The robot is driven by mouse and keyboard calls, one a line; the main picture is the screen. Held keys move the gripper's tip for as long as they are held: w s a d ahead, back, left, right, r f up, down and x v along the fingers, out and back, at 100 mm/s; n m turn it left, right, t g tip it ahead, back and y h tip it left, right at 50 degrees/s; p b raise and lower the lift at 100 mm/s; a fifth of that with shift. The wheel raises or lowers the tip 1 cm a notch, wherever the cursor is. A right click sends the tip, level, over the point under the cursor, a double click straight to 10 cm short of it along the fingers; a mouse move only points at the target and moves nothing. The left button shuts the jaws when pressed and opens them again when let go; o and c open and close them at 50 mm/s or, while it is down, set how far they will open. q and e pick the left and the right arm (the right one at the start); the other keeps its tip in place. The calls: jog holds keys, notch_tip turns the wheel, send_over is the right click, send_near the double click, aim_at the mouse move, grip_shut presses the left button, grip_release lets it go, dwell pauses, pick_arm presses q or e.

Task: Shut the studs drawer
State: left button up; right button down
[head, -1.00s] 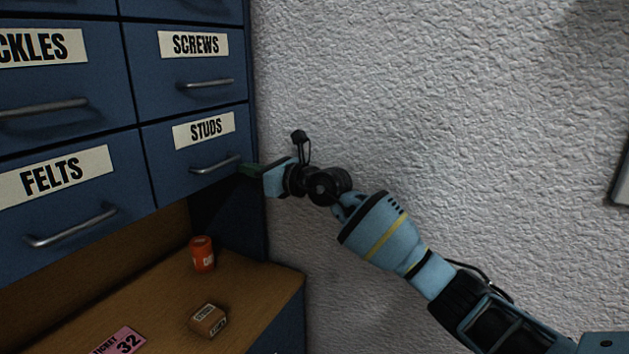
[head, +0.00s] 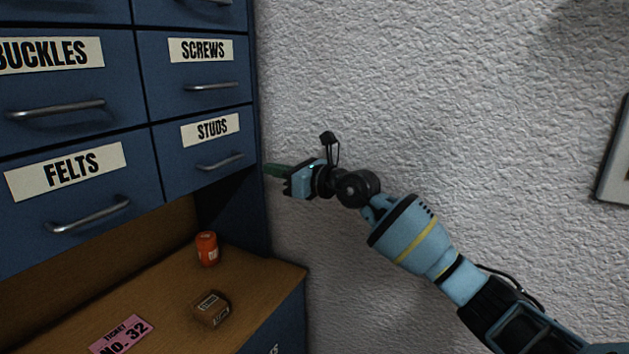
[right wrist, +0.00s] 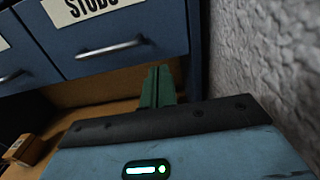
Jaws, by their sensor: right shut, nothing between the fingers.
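The studs drawer (head: 182,168) is a blue front with a cream STUDS label and a metal bar handle, at the lower right of the cabinet. Its front looks about level with the fronts around it, with no clear gap. It also shows at the top of the right wrist view (right wrist: 150,32). My right gripper (head: 268,170) is shut and empty, its green fingers pressed together just right of the drawer and apart from its handle. In the right wrist view the fingers (right wrist: 157,85) point toward the area below the drawer's right part. My left gripper is not in view.
The felts drawer (head: 100,190), buckles drawer (head: 70,85) and screws drawer (head: 170,75) look shut. A wooden counter (head: 260,275) below holds an orange can (head: 207,249), a small brown box (head: 210,309) and a pink ticket (head: 122,334). A rough white wall (head: 450,110) stands close on the right.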

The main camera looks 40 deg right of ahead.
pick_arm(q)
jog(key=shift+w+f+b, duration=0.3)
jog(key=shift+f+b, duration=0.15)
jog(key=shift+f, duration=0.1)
pick_arm(e)
jog(key=v, duration=0.7)
jog(key=shift+d+f, duration=0.25)
jog(key=shift+f, duration=0.05)
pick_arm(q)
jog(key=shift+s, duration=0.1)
